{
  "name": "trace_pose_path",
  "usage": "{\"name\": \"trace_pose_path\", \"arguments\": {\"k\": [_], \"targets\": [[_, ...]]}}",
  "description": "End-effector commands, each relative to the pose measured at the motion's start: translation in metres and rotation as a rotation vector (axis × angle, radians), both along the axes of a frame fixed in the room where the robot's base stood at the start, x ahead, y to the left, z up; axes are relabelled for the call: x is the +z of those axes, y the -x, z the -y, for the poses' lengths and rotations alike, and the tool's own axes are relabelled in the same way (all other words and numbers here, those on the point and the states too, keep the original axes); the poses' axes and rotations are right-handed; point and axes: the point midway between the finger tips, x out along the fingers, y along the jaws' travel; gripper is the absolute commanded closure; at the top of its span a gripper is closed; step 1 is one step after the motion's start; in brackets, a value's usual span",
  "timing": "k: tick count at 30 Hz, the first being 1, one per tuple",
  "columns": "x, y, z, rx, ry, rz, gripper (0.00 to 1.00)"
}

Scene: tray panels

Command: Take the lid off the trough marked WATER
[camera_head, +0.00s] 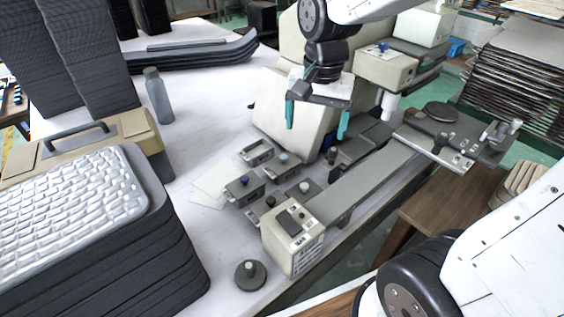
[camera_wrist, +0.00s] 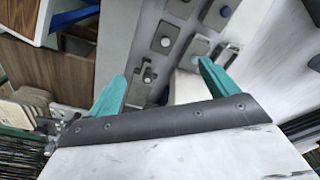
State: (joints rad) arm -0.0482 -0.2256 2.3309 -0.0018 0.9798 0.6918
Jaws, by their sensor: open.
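Several small grey troughs stand in a cluster on the white table. A further trough (camera_head: 256,152) at the back looks open. No WATER marking is readable, so I cannot tell which trough bears it. My gripper (camera_head: 316,122) hangs above and behind the cluster, to its right, with its teal fingers apart and nothing between them.
A beige control box (camera_head: 293,237) and a long grey machine bed (camera_head: 365,185) border the troughs on the right. A round dark knobbed piece (camera_head: 250,274) sits at the front. A bottle (camera_head: 158,96) and a stack of dark trays (camera_head: 110,255) stand left.

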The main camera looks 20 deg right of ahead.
Motion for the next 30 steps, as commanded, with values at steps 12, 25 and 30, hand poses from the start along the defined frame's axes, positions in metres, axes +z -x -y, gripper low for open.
{"name": "trace_pose_path", "arguments": {"k": [12,25,30], "targets": [[-0.113,-0.120,-0.025,-0.534,-0.015,-0.052,0.15],[-0.162,-0.133,-0.028,-0.616,-0.015,-0.057,0.15],[-0.187,-0.135,-0.026,-0.615,-0.015,-0.059,0.15]]}}
